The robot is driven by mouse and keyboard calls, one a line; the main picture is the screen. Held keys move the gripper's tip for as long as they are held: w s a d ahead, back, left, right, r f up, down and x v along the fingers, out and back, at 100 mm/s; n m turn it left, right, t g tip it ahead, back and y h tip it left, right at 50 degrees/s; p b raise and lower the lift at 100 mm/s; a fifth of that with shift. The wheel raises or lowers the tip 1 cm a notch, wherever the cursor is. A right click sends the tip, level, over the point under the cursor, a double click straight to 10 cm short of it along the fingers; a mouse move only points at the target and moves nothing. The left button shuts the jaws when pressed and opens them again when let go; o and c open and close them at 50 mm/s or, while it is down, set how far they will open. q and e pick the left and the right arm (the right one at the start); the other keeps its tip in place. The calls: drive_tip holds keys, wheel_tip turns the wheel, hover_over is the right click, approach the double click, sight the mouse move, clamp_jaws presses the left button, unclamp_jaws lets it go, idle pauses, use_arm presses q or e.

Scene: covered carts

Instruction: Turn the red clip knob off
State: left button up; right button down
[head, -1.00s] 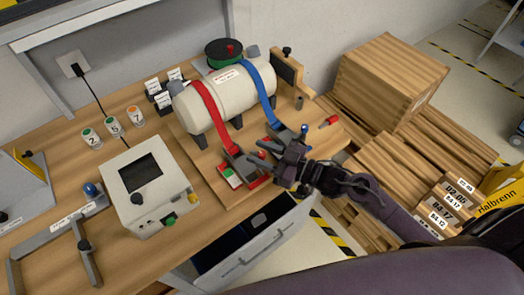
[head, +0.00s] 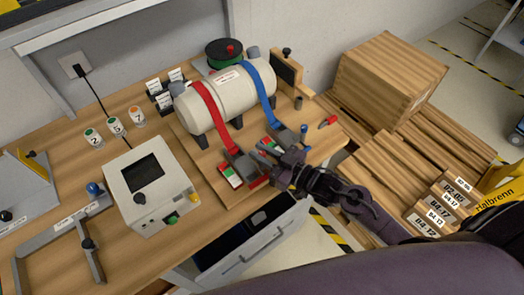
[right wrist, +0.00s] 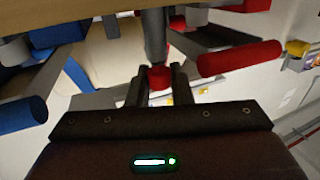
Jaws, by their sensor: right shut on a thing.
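The red clip (head: 243,168) sits on the wooden board at the lower end of the red strap (head: 212,118). A red, white and green marked plate (head: 230,177) lies beside it. My right gripper (head: 264,156) is at the clip's right side. In the right wrist view the gripper (right wrist: 160,84) is shut on a small red knob (right wrist: 160,76) under a grey shaft. A red bar (right wrist: 240,59) shows to the right of the fingers there. The gripper hides the knob in the head view. My left gripper is out of view.
The blue strap (head: 260,80) and its clip stand just right of the red one. The white cylinder (head: 232,100) is behind. A grey box with a screen (head: 150,190) stands left. An open drawer (head: 245,250) lies in front.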

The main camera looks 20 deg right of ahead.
drive_tip(key=c, duration=1.3)
unclamp_jaws()
drive_tip(key=shift+c, duration=0.2)
drive_tip(key=shift+s+d+f, duration=0.15)
drive_tip(key=shift+s+d, duration=0.2)
drive_tip(key=shift+s, duration=0.05)
drive_tip(key=b+v, duration=0.2)
drive_tip(key=v, duration=0.4)
drive_tip(key=shift+s+d, duration=0.25)
drive_tip(key=shift+s, duration=0.05)
